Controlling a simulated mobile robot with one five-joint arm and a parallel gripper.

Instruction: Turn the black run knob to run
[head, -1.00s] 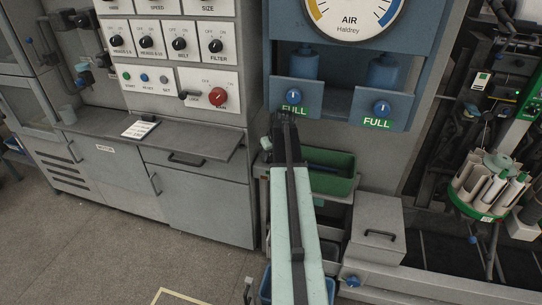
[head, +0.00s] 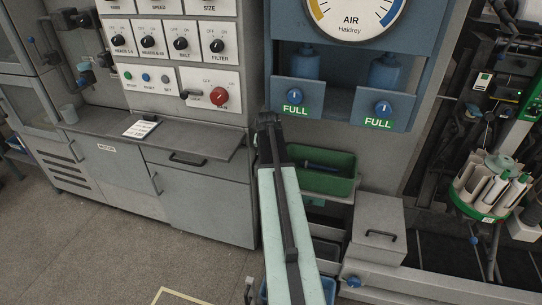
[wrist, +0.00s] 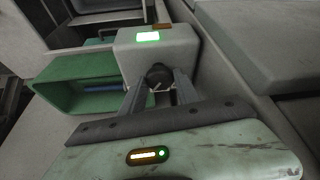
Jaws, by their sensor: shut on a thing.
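In the wrist view the black run knob (wrist: 158,74) sits on the near face of a pale grey box (wrist: 185,48) with a lit green label (wrist: 148,37) on top. My gripper (wrist: 158,84) has one finger on each side of the knob and is shut on it. The knob's pointer and setting cannot be read. In the head view my arm reaches forward to the machine's front, left of the blue panel, and hides the knob and the fingertips.
A green bin (head: 318,182) is just right of my arm; it also shows in the wrist view (wrist: 75,68). A blue panel (head: 340,93) with two "FULL" knobs is above right. The grey switch panel (head: 165,62) and a shelf (head: 190,143) are left. Floor at left is clear.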

